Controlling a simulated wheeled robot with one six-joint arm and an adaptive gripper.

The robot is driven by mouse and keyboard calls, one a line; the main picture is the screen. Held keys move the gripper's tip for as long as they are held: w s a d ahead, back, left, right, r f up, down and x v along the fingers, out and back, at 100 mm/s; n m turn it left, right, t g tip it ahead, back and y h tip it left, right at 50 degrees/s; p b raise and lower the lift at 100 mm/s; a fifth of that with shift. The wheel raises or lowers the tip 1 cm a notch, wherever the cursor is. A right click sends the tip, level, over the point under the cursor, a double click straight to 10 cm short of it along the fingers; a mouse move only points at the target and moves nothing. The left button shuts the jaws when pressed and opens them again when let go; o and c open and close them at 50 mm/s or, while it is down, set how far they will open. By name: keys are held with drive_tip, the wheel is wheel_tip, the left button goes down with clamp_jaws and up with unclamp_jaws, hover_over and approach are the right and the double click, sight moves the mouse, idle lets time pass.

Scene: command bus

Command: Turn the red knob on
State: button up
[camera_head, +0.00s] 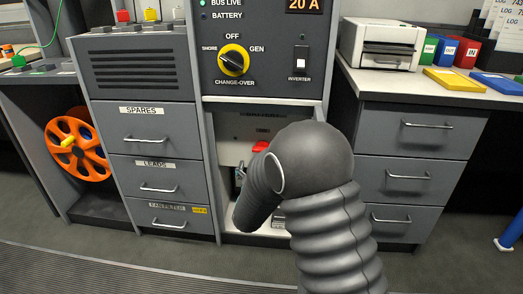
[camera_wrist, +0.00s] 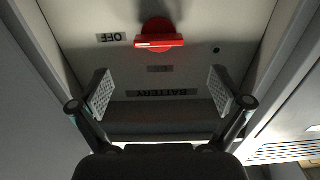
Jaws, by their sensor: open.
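The red knob (camera_wrist: 158,38) shows in the wrist view, on a pale panel inside a recess. Its bar handle lies crosswise in the picture, next to a label reading OFF (camera_wrist: 111,37) that appears upside down. A BATTERY label (camera_wrist: 162,93) also shows upside down on the panel. In the head view only part of the red knob (camera_head: 261,146) shows beside my dark arm. My gripper (camera_wrist: 160,88) is open and empty, its two padded fingers wide apart. The knob lies beyond the fingertips, apart from them. In the head view my arm hides most of the recess.
The recess is walled on both sides. Above it is a panel with a yellow change-over switch (camera_head: 233,60) and an inverter switch (camera_head: 301,58). Drawer units stand left (camera_head: 150,130) and right (camera_head: 412,150), with protruding handles. An orange reel (camera_head: 80,143) sits far left.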

drive_tip(key=w, duration=0.9)
drive_tip(key=shift+w+d, duration=0.25)
drive_tip(key=shift+w, duration=0.1)
drive_tip(key=shift+a, duration=0.1)
drive_tip(key=c, duration=1.2)
